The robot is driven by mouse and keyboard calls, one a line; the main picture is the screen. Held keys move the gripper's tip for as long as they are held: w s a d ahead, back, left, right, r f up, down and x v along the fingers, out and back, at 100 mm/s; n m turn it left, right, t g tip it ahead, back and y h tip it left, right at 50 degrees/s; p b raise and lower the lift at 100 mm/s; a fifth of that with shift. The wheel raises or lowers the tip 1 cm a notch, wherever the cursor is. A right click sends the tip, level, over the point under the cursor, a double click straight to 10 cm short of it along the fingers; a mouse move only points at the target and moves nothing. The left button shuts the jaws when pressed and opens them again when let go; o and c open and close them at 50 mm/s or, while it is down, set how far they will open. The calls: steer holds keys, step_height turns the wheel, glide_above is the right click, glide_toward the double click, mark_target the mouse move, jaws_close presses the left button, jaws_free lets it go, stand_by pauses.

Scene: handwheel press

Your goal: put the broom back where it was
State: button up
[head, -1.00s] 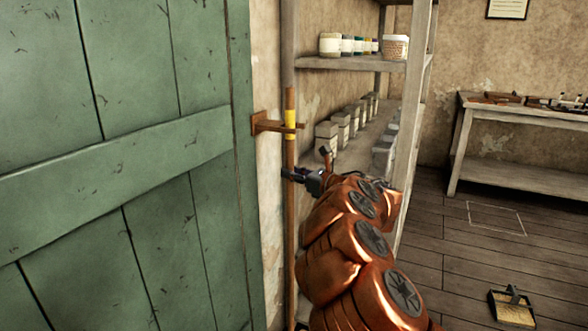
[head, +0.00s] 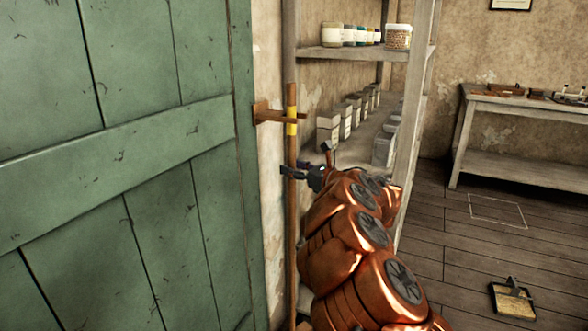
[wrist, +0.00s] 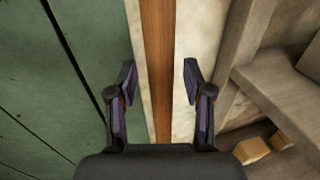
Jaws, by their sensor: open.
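The broom (head: 292,215) stands upright against the wall beside the green door, its wooden handle marked with a yellow band. The upper handle is at a wooden wall bracket (head: 272,114), with the band level with the bracket's arm. The broom's lower end is out of view. My gripper (head: 294,171) is at the handle below the bracket. In the wrist view, the open fingers (wrist: 158,82) stand on either side of the handle (wrist: 158,50), with a gap on each side.
The green door (head: 110,180) fills the left. A shelf unit (head: 365,53) with jars and boxes stands close at the right of my gripper. A workbench (head: 515,105) is at the back right. A dustpan (head: 512,298) lies on the floor near an outlined rectangle (head: 497,211).

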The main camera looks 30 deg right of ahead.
steer(key=shift+r, duration=0.1)
steer(key=v, duration=1.2)
steer(key=shift+p, duration=0.35)
